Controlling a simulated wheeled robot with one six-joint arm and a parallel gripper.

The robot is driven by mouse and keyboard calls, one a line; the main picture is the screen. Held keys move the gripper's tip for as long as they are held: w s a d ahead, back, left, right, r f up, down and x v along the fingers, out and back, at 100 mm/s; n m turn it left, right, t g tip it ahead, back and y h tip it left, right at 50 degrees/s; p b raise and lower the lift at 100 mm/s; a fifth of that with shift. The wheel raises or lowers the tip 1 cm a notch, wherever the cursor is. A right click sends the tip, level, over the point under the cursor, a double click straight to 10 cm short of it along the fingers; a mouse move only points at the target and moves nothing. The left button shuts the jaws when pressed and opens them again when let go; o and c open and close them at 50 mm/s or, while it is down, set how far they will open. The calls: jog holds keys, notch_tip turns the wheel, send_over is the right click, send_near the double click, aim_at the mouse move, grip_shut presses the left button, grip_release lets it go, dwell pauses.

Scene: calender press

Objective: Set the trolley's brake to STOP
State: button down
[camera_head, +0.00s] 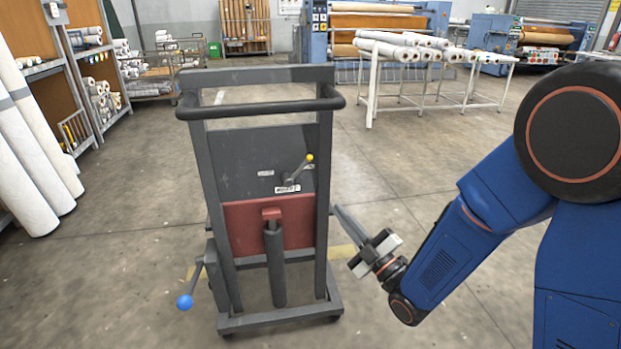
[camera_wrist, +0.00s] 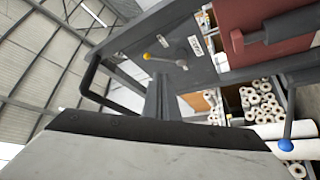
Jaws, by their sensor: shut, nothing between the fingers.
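The trolley (camera_head: 221,170) is a dark grey upright frame with a top handlebar and a red block, standing in front of me. A short lever with a yellow knob (camera_head: 309,158) is on its grey panel, above a small white label (camera_head: 287,189). The yellow-knobbed lever also shows in the wrist view (camera_wrist: 147,56), beside two small labels. A second lever with a blue knob (camera_head: 185,301) is at the trolley's lower left. The label text is too small to read. My gripper (camera_head: 339,211) is shut and empty, at the trolley's right upright and below the yellow knob.
White rolls (camera_head: 35,165) lean against shelving at the left. A white table (camera_head: 437,60) with rolls stands behind to the right. Blue machines (camera_head: 318,30) are at the back. The floor around the trolley is mostly clear.

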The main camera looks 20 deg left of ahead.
aim_at(300, 169)
jog(key=x, duration=1.4)
jog(key=shift+r+n, duration=0.3)
jog(key=shift+n, duration=0.4)
jog(key=n+g, duration=0.1)
jog(key=n, duration=0.1)
jog(key=a+r+n+g+h, duration=0.1)
jog(key=n, duration=0.1)
jog(key=s+a+r+n+g+h, duration=0.1)
jog(key=n, duration=0.1)
jog(key=shift+s+a+r, duration=0.1)
jog(key=shift+r, duration=0.1)
jog(key=a+n+h, duration=0.1)
jog(key=s+a+n+g+h, duration=0.1)
jog(key=n, duration=0.1)
jog(key=s+a+n+h, duration=0.1)
jog(key=n, duration=0.1)
jog(key=shift+a+r+h, duration=0.1)
jog(key=shift+r+h, duration=0.1)
jog(key=shift+h, duration=0.2)
